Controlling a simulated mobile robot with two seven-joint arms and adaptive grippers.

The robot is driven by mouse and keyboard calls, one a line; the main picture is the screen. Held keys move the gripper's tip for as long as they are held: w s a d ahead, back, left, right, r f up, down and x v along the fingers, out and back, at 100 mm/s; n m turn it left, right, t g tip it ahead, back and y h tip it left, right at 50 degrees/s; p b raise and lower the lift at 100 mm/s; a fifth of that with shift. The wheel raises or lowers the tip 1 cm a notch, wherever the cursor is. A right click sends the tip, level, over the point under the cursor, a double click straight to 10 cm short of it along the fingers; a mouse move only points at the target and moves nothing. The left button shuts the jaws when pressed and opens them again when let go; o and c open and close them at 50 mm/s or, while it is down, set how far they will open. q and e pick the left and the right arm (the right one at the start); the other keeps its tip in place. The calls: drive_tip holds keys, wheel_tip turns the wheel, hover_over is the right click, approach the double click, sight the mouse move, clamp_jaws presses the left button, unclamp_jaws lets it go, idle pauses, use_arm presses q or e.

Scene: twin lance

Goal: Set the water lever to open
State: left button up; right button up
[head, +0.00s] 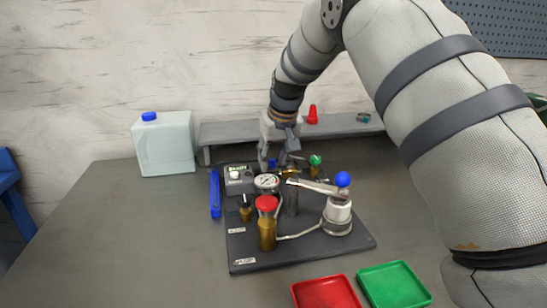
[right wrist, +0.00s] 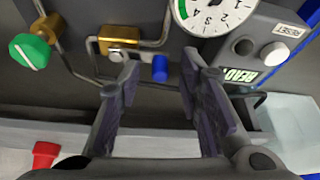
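A brass valve block (right wrist: 120,38) sits in the pipework at the back of the dark panel (head: 262,258). A short blue piece (right wrist: 160,68), perhaps the end of the water lever, shows beside it; which way it is set I cannot tell. The blue piece also shows in the head view (head: 273,163), partly behind my fingers. My right gripper (head: 278,162) is open over the back of the panel. In the right wrist view its fingers (right wrist: 160,82) stand on either side of the blue piece, with gaps; contact is not visible. My left gripper is out of view.
Around the valve stand a pressure gauge (head: 267,182), a green knob (head: 315,160), a red-capped brass cylinder (head: 267,228) and a blue-balled handle (head: 343,180). A grey shelf (head: 345,127) runs behind. Red (head: 327,293) and green trays (head: 394,286) lie in front.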

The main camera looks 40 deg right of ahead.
drive_tip(key=v, duration=1.2)
